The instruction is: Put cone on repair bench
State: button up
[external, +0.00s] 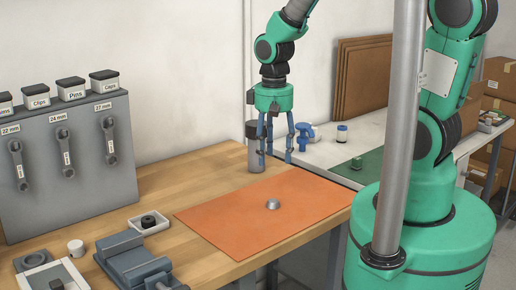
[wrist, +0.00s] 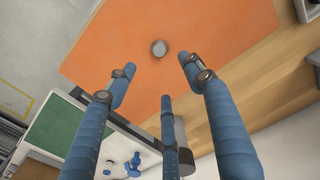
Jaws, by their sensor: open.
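A small grey rounded piece (external: 272,204) sits on the orange mat (external: 225,218) on the wooden bench (external: 190,170). It may be the cone, but its shape reads more like a dome. It also shows in the wrist view (wrist: 159,48), just beyond my fingertips and clear of them. My gripper (external: 276,160) has blue fingers, spread open and empty, pointing down over the back part of the wooden bench. In the wrist view my gripper (wrist: 158,75) has nothing between its fingers. I cannot tell for certain which bench is the repair bench.
A grey canister (external: 255,152) stands close beside my fingers. A vise (external: 135,262), a small tray (external: 148,223) and a wrench rack (external: 70,150) occupy the left. A second bench with a green mat (external: 372,168) and a blue spray bottle (external: 304,137) stands behind right.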

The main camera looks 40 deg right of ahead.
jog(key=b, duration=0.1)
send_over(273, 201)
jog(key=shift+f, duration=4.2)
jog(key=shift+f+b, duration=0.8)
jog(key=shift+f, duration=1.8)
grip_shut()
jog(key=shift+r, duration=0.2)
